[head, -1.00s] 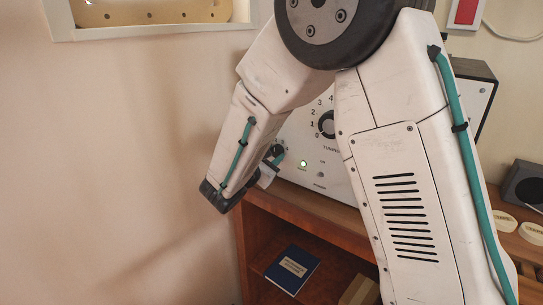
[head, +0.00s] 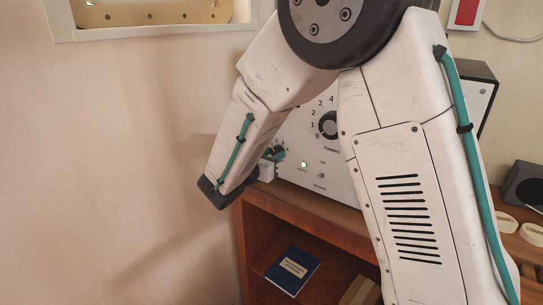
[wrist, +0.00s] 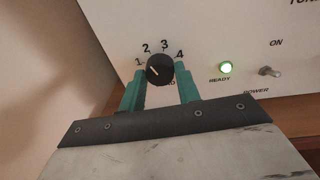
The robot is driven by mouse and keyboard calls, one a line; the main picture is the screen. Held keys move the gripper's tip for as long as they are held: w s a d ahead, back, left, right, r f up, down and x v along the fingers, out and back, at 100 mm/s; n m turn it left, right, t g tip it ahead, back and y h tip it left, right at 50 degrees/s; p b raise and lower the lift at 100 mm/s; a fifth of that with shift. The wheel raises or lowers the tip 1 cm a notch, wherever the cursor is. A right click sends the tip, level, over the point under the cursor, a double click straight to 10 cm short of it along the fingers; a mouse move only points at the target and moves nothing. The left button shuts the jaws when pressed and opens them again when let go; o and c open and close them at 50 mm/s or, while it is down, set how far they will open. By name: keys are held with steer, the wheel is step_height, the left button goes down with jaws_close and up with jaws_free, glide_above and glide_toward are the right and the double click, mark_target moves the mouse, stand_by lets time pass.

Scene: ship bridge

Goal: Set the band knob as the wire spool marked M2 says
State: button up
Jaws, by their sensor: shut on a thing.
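The band knob (wrist: 160,70) is small, black and round on the white radio panel, with the numbers 1 to 4 around its upper side. Its short white mark is on the left side, seemingly toward 1. In the wrist view, the teal fingers of my gripper (wrist: 161,88) stand on both sides of the knob and are shut on it. In the head view my gripper (head: 271,162) is at the panel's lower left, partly hiding the knob. I cannot make out a spool marked M2; two pale round things (head: 505,219) lie at the right, their markings unreadable.
The radio (head: 330,187) stands on a wooden shelf unit (head: 300,208). A green READY light (wrist: 225,68) glows beside a power switch (wrist: 269,71) to the knob's right. A dark blue book (head: 292,269) lies on the lower shelf. The wall is close on the left.

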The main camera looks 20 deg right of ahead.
steer(key=o, duration=1)
steer(key=shift+c, duration=0.2)
steer(key=v, duration=0.8)
steer(key=shift+f, duration=0.1)
